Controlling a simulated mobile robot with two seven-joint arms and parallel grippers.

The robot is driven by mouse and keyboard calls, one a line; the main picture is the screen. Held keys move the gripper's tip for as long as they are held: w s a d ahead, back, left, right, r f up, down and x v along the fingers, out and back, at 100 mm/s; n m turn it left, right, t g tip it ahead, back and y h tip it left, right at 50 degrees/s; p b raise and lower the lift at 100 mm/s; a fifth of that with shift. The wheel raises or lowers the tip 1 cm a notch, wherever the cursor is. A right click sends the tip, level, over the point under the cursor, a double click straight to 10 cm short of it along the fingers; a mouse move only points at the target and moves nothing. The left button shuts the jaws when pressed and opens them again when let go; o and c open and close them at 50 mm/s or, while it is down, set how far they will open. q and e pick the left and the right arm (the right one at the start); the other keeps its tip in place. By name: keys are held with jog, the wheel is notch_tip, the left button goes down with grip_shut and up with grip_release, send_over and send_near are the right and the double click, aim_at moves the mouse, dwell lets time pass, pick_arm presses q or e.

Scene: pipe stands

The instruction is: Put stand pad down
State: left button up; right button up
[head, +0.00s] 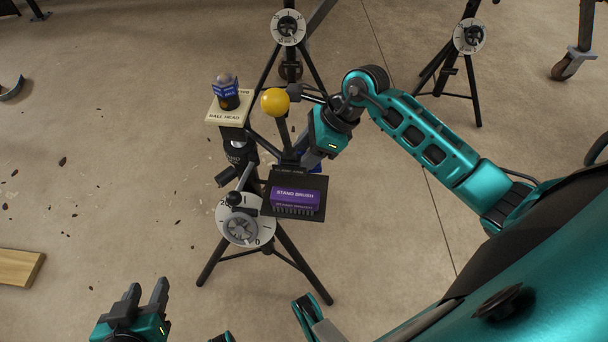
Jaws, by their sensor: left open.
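I cannot make out a thing marked as the stand pad. A pipe stand (285,248) on splayed black legs stands in the middle, with a round white dial (225,226) low on it. My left gripper (146,292) is at the bottom left, open and empty, its two dark fingers apart above the bare floor. My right gripper (308,156) is at the stand, just behind the black tray. Its fingers are dark against dark parts, so its jaws and anything between them cannot be told. A small blue patch (316,168) shows beside it, mostly hidden.
The black tray (265,207) holds a purple stand brush (297,197). A cream plate (212,113) labelled ball head bears a dark-and-blue piece (227,92). A yellow ball (275,102) is beside it. Other dial stands (469,37) are behind. A wooden board (18,267) lies left; floor there is mostly clear.

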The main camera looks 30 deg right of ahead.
notch_tip(320, 180, down, 6)
jog(key=shift+f+b, duration=0.15)
jog(key=shift+b, duration=0.6)
jog(key=shift+f, duration=0.35)
jog(key=shift+f, duration=0.1)
jog(key=o, duration=0.7)
jog(key=shift+c, duration=0.2)
